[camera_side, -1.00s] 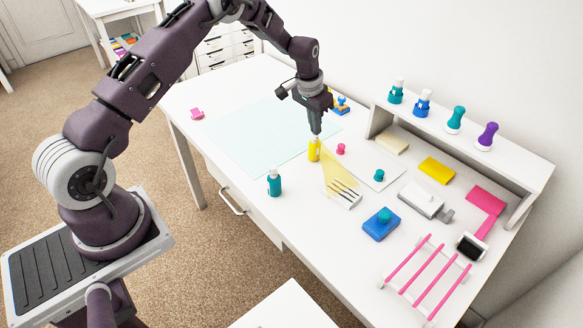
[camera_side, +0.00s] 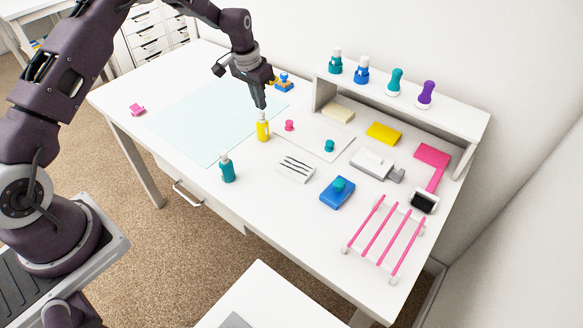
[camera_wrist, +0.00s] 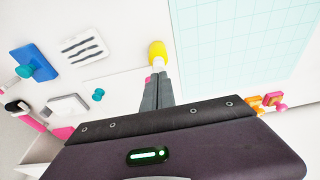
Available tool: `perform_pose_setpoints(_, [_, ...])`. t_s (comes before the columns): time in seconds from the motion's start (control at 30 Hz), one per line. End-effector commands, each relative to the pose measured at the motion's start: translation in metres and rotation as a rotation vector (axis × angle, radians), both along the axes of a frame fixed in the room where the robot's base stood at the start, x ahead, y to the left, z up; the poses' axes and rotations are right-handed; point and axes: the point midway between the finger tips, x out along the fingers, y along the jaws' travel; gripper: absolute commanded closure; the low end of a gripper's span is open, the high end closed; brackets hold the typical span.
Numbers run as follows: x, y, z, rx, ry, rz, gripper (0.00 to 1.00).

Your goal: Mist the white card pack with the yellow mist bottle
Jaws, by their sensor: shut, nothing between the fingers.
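The yellow mist bottle (camera_side: 263,129) stands upright on the white desk, and its top shows in the wrist view (camera_wrist: 157,52). The white card pack (camera_side: 296,170), marked with dark stripes, lies flat on the desk in front and to the right of the bottle; it also shows in the wrist view (camera_wrist: 83,47). My gripper (camera_side: 261,105) is shut and empty, pointing down with its fingertips right at or just above the bottle's top. I cannot tell whether they touch it. The fingers (camera_wrist: 158,80) hide part of the bottle's surroundings in the wrist view.
A teal bottle (camera_side: 227,169) stands to the left of the card pack. A shelf (camera_side: 445,115) holds several bottles and stamps. The pale cutting mat (camera_side: 190,125) is clear.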

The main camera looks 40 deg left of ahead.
Motion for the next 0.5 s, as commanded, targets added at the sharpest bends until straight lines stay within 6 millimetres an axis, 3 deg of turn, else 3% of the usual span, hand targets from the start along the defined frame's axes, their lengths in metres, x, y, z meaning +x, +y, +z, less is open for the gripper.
perform_pose_setpoints(0.5, [-0.0003,0.0,-0.0077,0.0,0.002,0.0,1.0])
